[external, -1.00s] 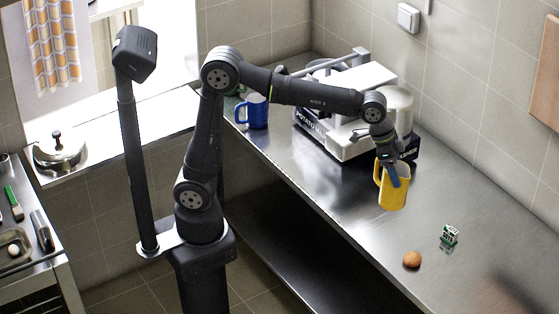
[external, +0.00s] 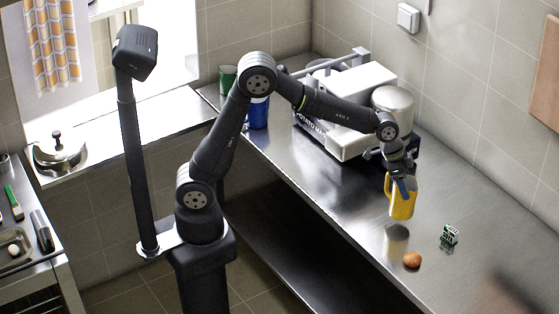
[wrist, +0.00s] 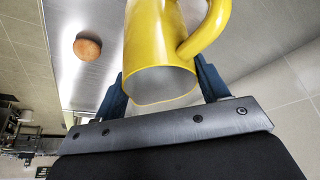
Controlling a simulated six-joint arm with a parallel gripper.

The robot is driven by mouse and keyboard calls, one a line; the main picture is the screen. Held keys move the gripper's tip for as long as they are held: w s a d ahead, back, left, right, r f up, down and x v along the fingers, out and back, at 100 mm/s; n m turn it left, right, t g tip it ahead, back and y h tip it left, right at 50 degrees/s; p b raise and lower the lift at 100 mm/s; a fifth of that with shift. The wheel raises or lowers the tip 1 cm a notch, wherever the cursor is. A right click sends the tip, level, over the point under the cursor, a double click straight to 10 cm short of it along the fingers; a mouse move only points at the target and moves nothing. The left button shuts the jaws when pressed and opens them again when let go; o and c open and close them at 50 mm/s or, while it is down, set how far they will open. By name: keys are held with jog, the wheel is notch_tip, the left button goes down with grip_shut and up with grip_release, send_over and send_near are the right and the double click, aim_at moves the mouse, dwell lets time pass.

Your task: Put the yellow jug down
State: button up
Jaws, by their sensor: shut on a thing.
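The yellow jug (external: 404,202) is in my gripper (external: 401,185) over the steel counter (external: 345,205), right of the middle in the external view. A dark patch on the counter below it, with a gap between, suggests it is held a little above the surface. The jug looks nearly upright, with its handle on the left. In the wrist view the jug (wrist: 160,35) fills the space between the blue fingers of my gripper (wrist: 163,80), with its open rim facing the camera and its handle at the right. The jug's base is hidden in the wrist view.
A brown round item (external: 412,260) and a small green-and-white box (external: 450,235) lie on the counter near the jug. The counter's front edge is close by on the left.

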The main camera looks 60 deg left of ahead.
jog(key=shift+f, duration=2.1)
jog(key=o, duration=1.4)
jog(key=v, duration=1.2)
jog(key=x, duration=1.2)
jog(key=shift+w, duration=0.1)
jog(key=shift+r, duration=1.8)
